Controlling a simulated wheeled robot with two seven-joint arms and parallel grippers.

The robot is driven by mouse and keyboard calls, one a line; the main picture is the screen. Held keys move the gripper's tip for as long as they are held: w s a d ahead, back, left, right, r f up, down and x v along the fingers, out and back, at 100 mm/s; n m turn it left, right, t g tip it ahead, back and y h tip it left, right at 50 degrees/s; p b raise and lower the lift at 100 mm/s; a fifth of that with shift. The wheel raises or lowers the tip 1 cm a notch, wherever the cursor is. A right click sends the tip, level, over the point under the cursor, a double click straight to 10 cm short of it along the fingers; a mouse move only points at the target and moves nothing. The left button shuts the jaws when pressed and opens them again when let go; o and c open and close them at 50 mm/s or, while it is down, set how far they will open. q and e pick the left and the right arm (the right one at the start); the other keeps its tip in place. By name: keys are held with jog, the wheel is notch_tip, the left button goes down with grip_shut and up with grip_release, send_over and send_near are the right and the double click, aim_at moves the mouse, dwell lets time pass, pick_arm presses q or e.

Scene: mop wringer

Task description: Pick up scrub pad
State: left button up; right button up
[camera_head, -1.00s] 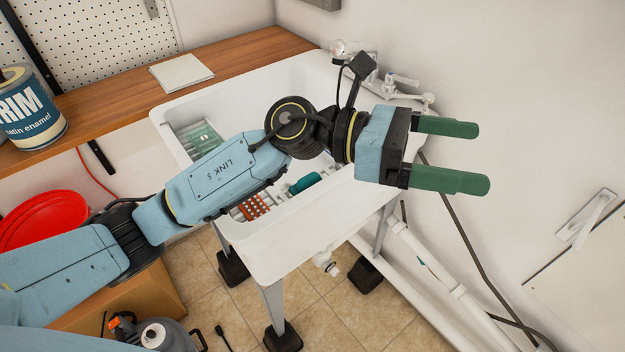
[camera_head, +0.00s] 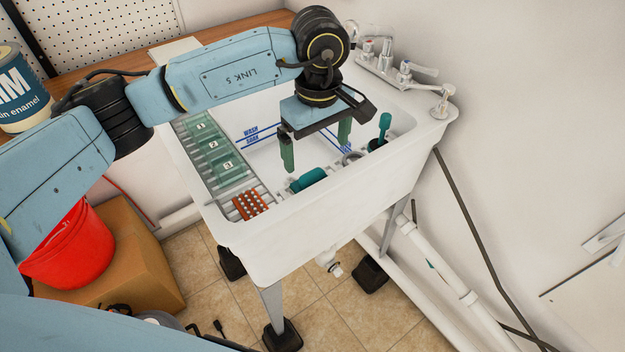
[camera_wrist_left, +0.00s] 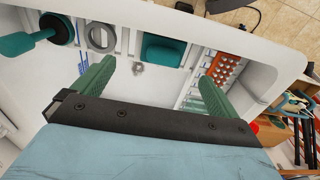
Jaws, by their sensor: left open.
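A teal block, which looks like the scrub pad (camera_head: 308,179), lies in a rack along the near inside wall of the white sink (camera_head: 300,228). In the left wrist view the teal block (camera_wrist_left: 163,50) shows ahead of the space between the fingers. My left gripper (camera_head: 316,156) is open and empty, pointing down into the sink. It is above and slightly behind the block, apart from it. My right gripper is not in view.
An orange dotted piece (camera_head: 250,205) lies left of the block. A grey ring (camera_head: 353,157) and a teal-handled tool (camera_head: 384,126) stand to its right. Green numbered panels (camera_head: 214,147) line the sink's left side. Taps (camera_head: 405,72) rise at the back right.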

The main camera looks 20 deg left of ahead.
aim_at(312, 173)
pick_arm(q)
notch_tip(312, 173, down, 3)
jog(key=shift+r, duration=0.15)
jog(key=f, duration=0.2)
jog(key=a+f, duration=0.1)
jog(key=f, duration=0.1)
jog(key=shift+s+f, duration=0.15)
jog(key=shift+d+f, duration=0.1)
jog(key=shift+f, duration=0.35)
jog(key=c, duration=1.1)
notch_tip(312, 173, up, 10)
jog(key=shift+r, duration=0.1)
jog(key=o, duration=0.4)
jog(key=c, duration=0.4)
jog(key=shift+c, duration=0.2)
